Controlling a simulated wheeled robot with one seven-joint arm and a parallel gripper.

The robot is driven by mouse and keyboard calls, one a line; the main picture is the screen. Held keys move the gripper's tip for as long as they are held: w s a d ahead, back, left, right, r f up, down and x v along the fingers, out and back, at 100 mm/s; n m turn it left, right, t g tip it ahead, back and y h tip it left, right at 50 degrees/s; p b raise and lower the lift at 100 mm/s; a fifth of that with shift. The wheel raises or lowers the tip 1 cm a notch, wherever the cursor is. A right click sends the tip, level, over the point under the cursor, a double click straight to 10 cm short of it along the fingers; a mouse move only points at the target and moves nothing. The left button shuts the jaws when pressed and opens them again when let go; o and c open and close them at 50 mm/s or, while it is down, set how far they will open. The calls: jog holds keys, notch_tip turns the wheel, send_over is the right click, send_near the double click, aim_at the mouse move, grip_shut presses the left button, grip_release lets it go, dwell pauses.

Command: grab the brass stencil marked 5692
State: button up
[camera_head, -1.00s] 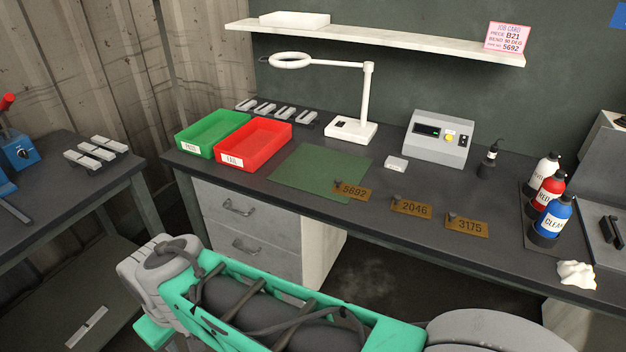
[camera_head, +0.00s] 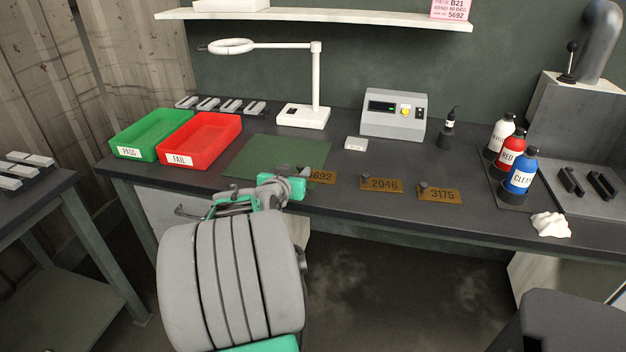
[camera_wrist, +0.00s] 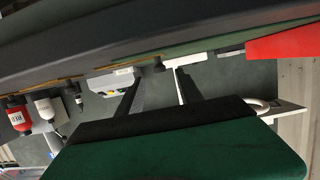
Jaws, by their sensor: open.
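The brass stencil marked 5692 (camera_head: 323,177) lies on the dark bench at the front right corner of the green mat (camera_head: 270,158). My gripper (camera_head: 295,186) is just in front of it and hides its left end. In the wrist view, my gripper (camera_wrist: 160,82) is open and empty, its two dark fingers apart. That view is upside down and looks low along the bench. A dark knob (camera_wrist: 158,65) on a thin brass edge shows between the fingers; its number cannot be read there.
Stencils 2046 (camera_head: 381,185) and 3175 (camera_head: 439,195) lie to the right. The red FAIL tray (camera_head: 199,142) and green PASS tray (camera_head: 150,135) stand left. A lamp (camera_head: 303,115) and grey meter (camera_head: 393,115) stand behind. Bottles (camera_head: 519,172) stand far right.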

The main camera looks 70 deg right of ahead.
aim_at(299, 167)
jog(key=x, duration=0.6)
jog(key=shift+a, duration=0.1)
grip_shut()
dwell(0.3)
